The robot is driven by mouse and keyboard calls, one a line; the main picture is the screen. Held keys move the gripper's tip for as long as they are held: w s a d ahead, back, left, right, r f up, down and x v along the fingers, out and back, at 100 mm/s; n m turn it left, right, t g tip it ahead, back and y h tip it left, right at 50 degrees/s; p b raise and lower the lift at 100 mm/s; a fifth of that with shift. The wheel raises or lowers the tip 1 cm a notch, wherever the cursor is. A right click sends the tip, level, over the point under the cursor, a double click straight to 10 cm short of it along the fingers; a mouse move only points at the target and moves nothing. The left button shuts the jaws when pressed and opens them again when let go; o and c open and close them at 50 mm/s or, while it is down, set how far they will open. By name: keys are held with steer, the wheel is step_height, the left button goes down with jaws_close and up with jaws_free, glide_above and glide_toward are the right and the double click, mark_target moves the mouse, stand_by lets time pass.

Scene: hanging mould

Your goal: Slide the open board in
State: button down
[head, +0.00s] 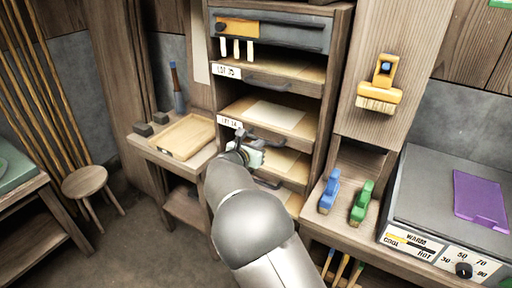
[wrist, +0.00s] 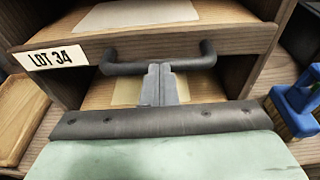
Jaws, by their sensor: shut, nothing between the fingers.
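The LOT 34 board (head: 292,124) is a wooden board in the rack with a pale sheet on it. Its front edge (wrist: 235,40) bears a white LOT 34 label (wrist: 57,58) and a dark bar handle (wrist: 125,68). It seems to stand out a little from the rack; how far I cannot tell. My gripper (head: 243,138) is at this front; in the wrist view its fingers (wrist: 160,72) are shut and empty, their tips overlapping the middle of the handle. Whether they touch it I cannot tell.
The LOT 35 board (head: 302,69) is above and another board (head: 290,161) below. A side table with a wooden tray (head: 184,136) stands left. Blue (head: 329,191) and green (head: 362,202) brushes stand on the right shelf, beside the warming unit (head: 430,180).

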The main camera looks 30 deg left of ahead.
steer(key=shift+w+d+r, duration=0.1)
steer(key=shift+w+r, duration=0.2)
steer(key=shift+r, duration=0.05)
steer(key=shift+s, duration=0.1)
steer(key=a+f+b+v, duration=0.1)
steer(key=b+v, duration=0.1)
steer(key=v, duration=1.2)
steer(key=w+d+m+g+h, duration=0.2)
steer(key=w+d+m, duration=0.15)
steer(key=d, duration=0.55)
steer(key=w+d+m+g+h, duration=0.25)
steer(key=d+m, duration=0.25)
steer(key=d, duration=0.4)
steer(key=s+d+f+m+g+h, duration=0.2)
steer(key=d+m+g, duration=0.5)
steer(key=d, duration=1.2)
steer(key=s+d+f+m+g+y, duration=0.1)
steer(key=s+d+m+g+y, duration=0.1)
steer(key=s+d+m, duration=0.5)
steer(key=s+d+f+m+g+y, duration=0.1)
steer(key=s+d+m+y, duration=0.3)
steer(key=s+d+m, duration=0.4)
steer(key=s+f+m, duration=0.1)
steer(key=s+m, duration=0.4)
steer(key=s, duration=0.1)
steer(key=shift+d+m+g, duration=0.35)
